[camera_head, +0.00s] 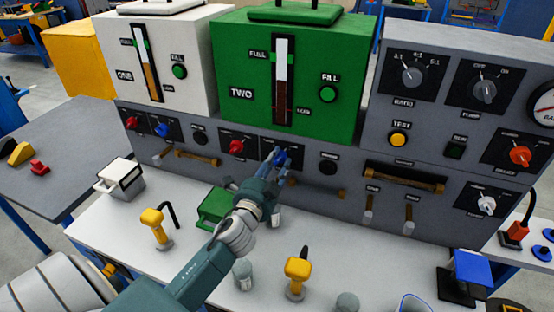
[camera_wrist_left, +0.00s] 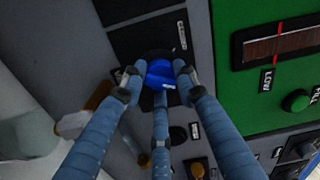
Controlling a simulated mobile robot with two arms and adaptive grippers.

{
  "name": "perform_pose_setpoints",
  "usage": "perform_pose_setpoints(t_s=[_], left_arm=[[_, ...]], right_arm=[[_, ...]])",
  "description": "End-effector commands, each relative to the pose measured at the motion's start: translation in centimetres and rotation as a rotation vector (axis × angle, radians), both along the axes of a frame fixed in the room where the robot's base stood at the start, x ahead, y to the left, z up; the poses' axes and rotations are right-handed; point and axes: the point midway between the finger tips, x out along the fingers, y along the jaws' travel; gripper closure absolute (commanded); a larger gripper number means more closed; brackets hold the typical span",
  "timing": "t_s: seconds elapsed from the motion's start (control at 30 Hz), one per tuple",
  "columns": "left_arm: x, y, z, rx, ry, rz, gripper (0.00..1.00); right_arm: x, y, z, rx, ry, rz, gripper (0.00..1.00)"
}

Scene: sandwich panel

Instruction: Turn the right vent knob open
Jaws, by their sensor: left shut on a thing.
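The right vent knob is blue and sits on a black plate below the green tank marked TWO; it shows in the head view (camera_head: 281,156), partly covered by my fingers. My left gripper (camera_head: 276,163) reaches it from the front and is shut on it. In the left wrist view the blue knob (camera_wrist_left: 160,73) lies between the fingertips of my left gripper (camera_wrist_left: 159,82), with fingers on both sides and one below. The knob's pointer mark and angle are hard to tell. My right gripper is not in view.
A red knob (camera_head: 237,147) is just left of the blue one, and a black knob (camera_head: 327,163) is to its right. A brown handle bar (camera_head: 318,190) runs below. Yellow-handled tools (camera_head: 298,268) and a green box (camera_head: 213,207) stand on the white bench.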

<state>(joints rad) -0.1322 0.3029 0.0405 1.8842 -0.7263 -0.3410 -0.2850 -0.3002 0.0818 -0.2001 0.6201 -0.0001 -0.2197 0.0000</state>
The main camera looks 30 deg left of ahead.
Motion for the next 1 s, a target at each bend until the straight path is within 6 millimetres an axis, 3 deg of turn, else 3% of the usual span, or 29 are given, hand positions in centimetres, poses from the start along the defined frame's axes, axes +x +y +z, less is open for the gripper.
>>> perform_pose_setpoints(t_s=[0.4, 1.0], left_arm=[[0.00, 0.03, 0.02, 0.232, 0.056, 0.000, 0.96], [0.01, 0.02, -0.02, 0.285, 0.069, 0.000, 0.96]], right_arm=[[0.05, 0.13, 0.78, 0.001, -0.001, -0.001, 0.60], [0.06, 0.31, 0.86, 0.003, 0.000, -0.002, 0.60]])
